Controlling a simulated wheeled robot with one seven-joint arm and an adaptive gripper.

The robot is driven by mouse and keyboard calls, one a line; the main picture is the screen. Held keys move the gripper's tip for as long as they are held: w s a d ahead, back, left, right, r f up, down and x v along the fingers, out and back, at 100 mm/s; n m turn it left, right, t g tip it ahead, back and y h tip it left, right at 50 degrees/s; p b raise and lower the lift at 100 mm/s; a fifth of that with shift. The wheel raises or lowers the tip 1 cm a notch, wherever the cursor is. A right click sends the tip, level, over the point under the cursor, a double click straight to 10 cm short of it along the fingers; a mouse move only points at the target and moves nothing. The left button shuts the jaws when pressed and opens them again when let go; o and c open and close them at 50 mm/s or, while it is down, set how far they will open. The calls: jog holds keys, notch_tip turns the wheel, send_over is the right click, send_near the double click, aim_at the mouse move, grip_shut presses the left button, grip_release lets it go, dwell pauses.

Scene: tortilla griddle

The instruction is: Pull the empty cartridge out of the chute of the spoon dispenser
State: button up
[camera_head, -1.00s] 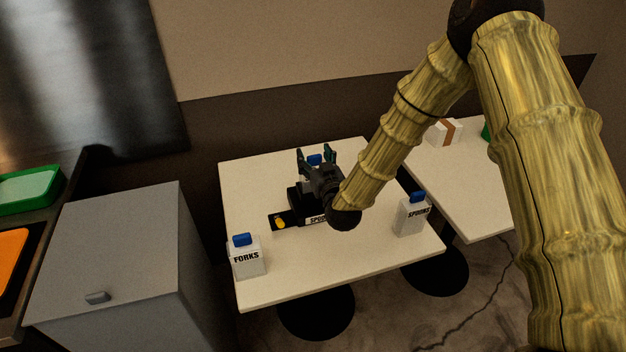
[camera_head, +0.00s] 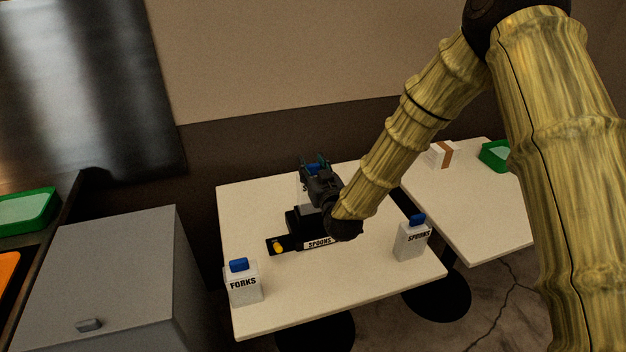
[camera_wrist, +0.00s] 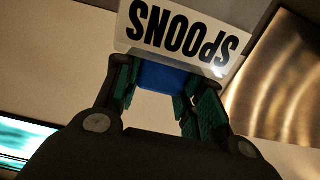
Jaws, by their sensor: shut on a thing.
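The black spoon dispenser (camera_head: 297,226), with a white SPOONS label (camera_head: 319,243), stands on the near table. My gripper (camera_head: 314,162) is above and behind it, its fingers closed on the blue tab of the cartridge (camera_head: 302,190). In the wrist view, my gripper (camera_wrist: 163,95) has the blue tab (camera_wrist: 165,78) between its green-padded fingers, and the cartridge's white SPOONS face (camera_wrist: 180,32) shows upside down beyond them. In the head view my gripper hides most of the cartridge. I cannot tell whether its lower end sits in the chute.
A FORKS cartridge (camera_head: 243,284) stands front left on the table (camera_head: 300,290). Another SPOONS cartridge (camera_head: 411,241) stands at the right. A yellow piece (camera_head: 278,246) lies on the dispenser's front tray. A grey cabinet (camera_head: 110,270) is left; a second table (camera_head: 465,215) is right.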

notch_tip(320, 180, up, 5)
jog(key=shift+b, duration=0.4)
jog(key=shift+r+p, duration=0.55)
jog(key=shift+r, duration=1)
